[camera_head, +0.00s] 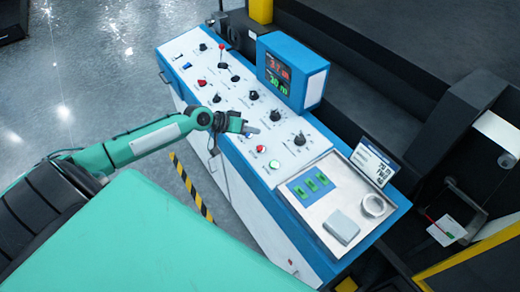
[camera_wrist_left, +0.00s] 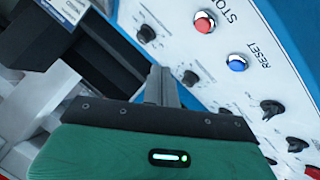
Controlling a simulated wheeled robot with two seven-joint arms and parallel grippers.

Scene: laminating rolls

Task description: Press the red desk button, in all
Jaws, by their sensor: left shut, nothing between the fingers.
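In the left wrist view a round red button (camera_wrist_left: 205,21) sits on the white panel, with the word STOP beside it. A blue button (camera_wrist_left: 237,62) marked RESET is near it. In the head view a small red button (camera_head: 261,148) shows on the control desk (camera_head: 322,150), and another red control (camera_head: 202,83) lies farther left; I cannot tell which is the STOP one. My left gripper (camera_head: 249,130) is over the desk, its fingers closed and empty; the fingers also show in the wrist view (camera_wrist_left: 161,85), apart from the red button in the picture. My right gripper is out of view.
A blue display box (camera_head: 292,70) with lit digits stands at the desk's back. Several black knobs and a red-topped lever (camera_head: 221,50) are on the panel. A green button (camera_head: 274,164) and a metal tray (camera_head: 312,222) lie to the right. A dark machine stands behind.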

